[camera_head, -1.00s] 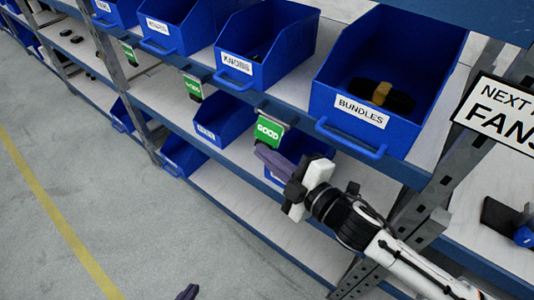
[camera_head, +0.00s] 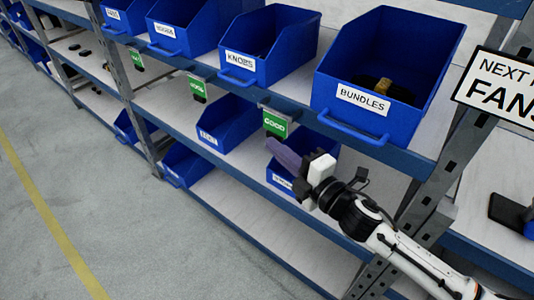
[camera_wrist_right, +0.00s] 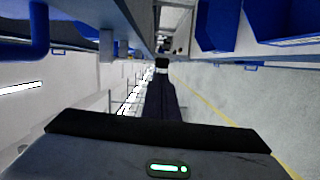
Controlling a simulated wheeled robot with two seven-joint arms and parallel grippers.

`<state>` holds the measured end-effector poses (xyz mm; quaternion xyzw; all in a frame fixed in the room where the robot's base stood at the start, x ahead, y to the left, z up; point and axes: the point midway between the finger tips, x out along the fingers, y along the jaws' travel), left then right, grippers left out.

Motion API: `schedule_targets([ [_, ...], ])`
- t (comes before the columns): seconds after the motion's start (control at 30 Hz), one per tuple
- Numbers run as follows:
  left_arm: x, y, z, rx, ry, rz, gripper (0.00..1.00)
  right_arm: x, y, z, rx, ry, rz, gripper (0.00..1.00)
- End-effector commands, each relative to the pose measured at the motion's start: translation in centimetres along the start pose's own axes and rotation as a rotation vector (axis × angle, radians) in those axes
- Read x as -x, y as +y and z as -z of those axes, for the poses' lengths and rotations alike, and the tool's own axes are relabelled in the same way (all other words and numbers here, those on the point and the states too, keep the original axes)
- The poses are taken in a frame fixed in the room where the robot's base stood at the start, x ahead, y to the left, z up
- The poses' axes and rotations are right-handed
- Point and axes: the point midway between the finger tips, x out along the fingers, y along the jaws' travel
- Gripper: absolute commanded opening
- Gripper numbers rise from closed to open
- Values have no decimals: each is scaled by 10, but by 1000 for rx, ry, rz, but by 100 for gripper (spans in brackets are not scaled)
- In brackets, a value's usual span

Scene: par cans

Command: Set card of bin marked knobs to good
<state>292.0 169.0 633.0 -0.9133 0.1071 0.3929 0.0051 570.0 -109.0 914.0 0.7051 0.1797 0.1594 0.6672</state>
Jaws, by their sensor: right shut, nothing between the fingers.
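The blue bin marked KNOBS (camera_head: 262,50) stands on the upper shelf, between the bin left of it and the BUNDLES bin. A green card reading GOOD (camera_head: 275,124) hangs from the shelf's front edge below and right of the KNOBS label. Another green card (camera_head: 197,88) hangs below and left of that label. My right gripper (camera_head: 274,146) has its purple fingers shut and empty, just below the GOOD card; I cannot tell whether they touch it. In the right wrist view the shut fingers (camera_wrist_right: 162,88) point away along the shelf front. My left gripper is out of view.
The BUNDLES bin (camera_head: 375,60) stands right of the KNOBS bin, with dark coiled items inside. More blue bins (camera_head: 228,128) sit on the lower shelf behind my right gripper. A rack post (camera_head: 455,160) and a NEXT/FANS sign (camera_head: 500,90) are at right. The floor at left is open.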

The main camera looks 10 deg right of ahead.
Motion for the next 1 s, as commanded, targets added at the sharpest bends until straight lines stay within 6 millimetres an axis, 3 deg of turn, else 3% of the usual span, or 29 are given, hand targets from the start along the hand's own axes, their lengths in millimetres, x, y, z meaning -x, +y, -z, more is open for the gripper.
schedule_targets([
  [0.17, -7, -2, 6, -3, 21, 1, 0, -2, -3, -4, 60, 1, -16, 0],
  [0.77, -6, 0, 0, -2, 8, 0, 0, -2, -2, -6, 89, 0, -23, 0],
  [1.0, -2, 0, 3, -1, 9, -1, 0, -2, -2, 18, 83, 7, -23, 0],
])
